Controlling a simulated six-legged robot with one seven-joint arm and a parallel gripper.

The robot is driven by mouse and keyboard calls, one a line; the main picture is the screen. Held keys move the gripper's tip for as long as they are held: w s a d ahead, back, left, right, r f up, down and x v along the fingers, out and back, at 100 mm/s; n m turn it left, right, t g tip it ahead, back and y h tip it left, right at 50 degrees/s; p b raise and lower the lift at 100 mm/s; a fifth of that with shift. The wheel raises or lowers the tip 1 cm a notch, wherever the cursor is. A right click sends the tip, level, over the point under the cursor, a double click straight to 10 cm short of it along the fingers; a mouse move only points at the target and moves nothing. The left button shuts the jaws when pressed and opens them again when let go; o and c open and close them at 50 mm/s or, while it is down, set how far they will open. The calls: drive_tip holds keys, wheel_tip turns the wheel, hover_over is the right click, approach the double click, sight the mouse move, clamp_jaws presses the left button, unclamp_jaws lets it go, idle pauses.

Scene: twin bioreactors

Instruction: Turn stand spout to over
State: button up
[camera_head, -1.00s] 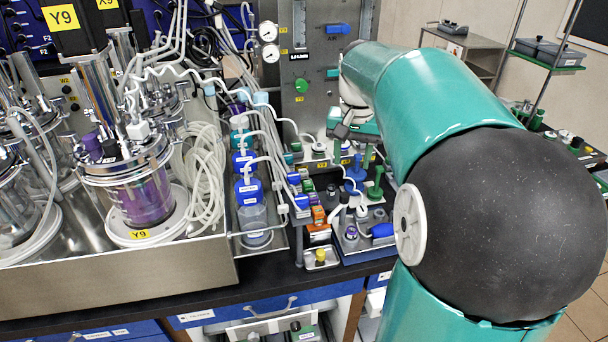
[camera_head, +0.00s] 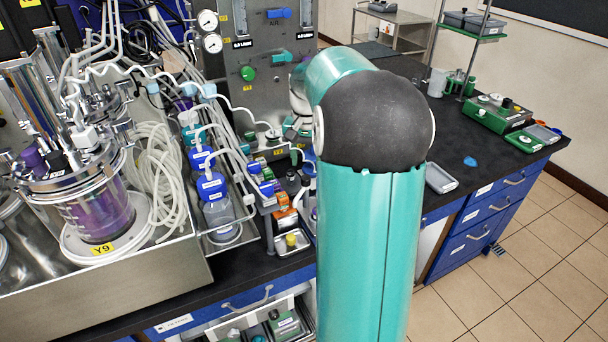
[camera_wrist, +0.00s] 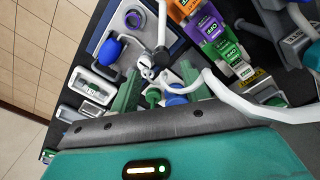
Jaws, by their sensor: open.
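In the wrist view my gripper (camera_wrist: 160,82) is open, with one green finger on each side of a small white and metal fitting (camera_wrist: 147,66). The fitting has a thin white upright piece above it and seems to be the stand spout, though I cannot tell for sure. A white hose (camera_wrist: 225,88) runs from near it to the right. A green knob (camera_wrist: 152,96) sits just below it, between the fingers. I cannot tell whether the fingers touch anything. In the head view my arm hides the gripper and most of the stand area.
A blue-handled item on a grey tray (camera_wrist: 97,40) lies left of the fingers. Orange, purple and green labelled boxes (camera_wrist: 208,28) stand at upper right. In the head view, blue-capped bottles (camera_head: 211,187) with hoses stand left of my arm, beside a glass bioreactor (camera_head: 100,205).

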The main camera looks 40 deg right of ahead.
sight(306, 178)
wheel_tip(306, 178, down, 6)
drive_tip(key=shift+d+r, duration=0.1)
drive_tip(key=shift+r, duration=0.15)
drive_tip(key=shift+w+f, duration=0.15)
drive_tip(key=shift+f, duration=0.15)
clamp_jaws()
